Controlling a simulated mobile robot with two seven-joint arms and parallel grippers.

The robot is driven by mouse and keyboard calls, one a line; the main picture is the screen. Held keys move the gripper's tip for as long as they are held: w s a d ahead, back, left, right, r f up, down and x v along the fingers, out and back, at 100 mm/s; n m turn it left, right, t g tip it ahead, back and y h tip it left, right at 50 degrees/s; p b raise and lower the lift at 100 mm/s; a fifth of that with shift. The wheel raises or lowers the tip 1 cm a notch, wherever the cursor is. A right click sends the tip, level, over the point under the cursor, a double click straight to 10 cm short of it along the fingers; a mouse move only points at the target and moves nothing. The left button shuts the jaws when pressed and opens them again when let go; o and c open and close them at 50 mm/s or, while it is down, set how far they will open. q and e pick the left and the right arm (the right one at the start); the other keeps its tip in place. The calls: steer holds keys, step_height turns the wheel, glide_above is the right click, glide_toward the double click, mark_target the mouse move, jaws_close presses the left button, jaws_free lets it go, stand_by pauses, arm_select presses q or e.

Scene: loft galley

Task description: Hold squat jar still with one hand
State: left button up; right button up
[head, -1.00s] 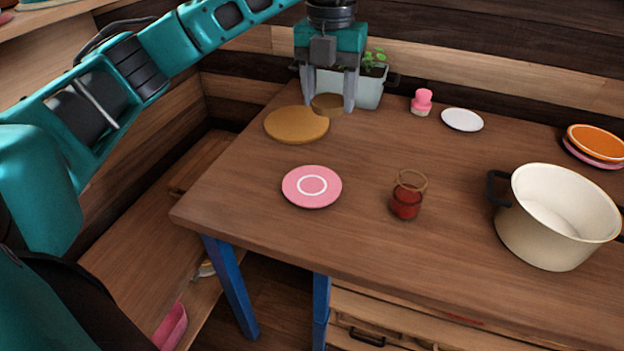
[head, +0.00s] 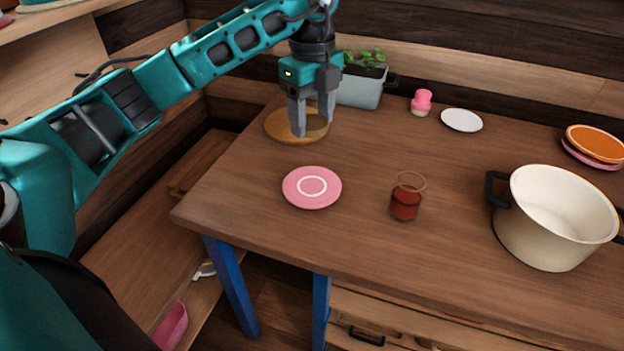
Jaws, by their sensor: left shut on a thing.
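A small squat jar (head: 405,206) with dark red contents and a clear upper part with a tan rim stands upright on the table in the head view. Nothing touches it. My left gripper (head: 312,120) is above the round tan board (head: 284,130) at the back left of the table, well apart from the jar. Its fingers point down and are shut on a thin brown round thing, which blends with the board behind it and is hard to make out. My right gripper is not in view.
A pink plate (head: 312,187) lies left of the jar. A cream pot (head: 545,235) with black handles stands at right. A planter (head: 361,88), pink bottle (head: 421,102), white plate (head: 462,120) and stacked orange plate (head: 597,143) line the back. The table around the jar is clear.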

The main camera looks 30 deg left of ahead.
mark_target(312, 186)
arm_select(q)
step_height(312, 186, down, 14)
steer(key=shift+r+b, duration=0.1)
steer(key=shift+b, duration=0.9)
steer(key=o, duration=1.2)
steer(key=shift+f, duration=0.2)
steer(key=shift+c, duration=0.2)
step_height(312, 186, up, 12)
steer(key=shift+r+p, duration=0.2)
steer(key=shift+p, duration=0.85)
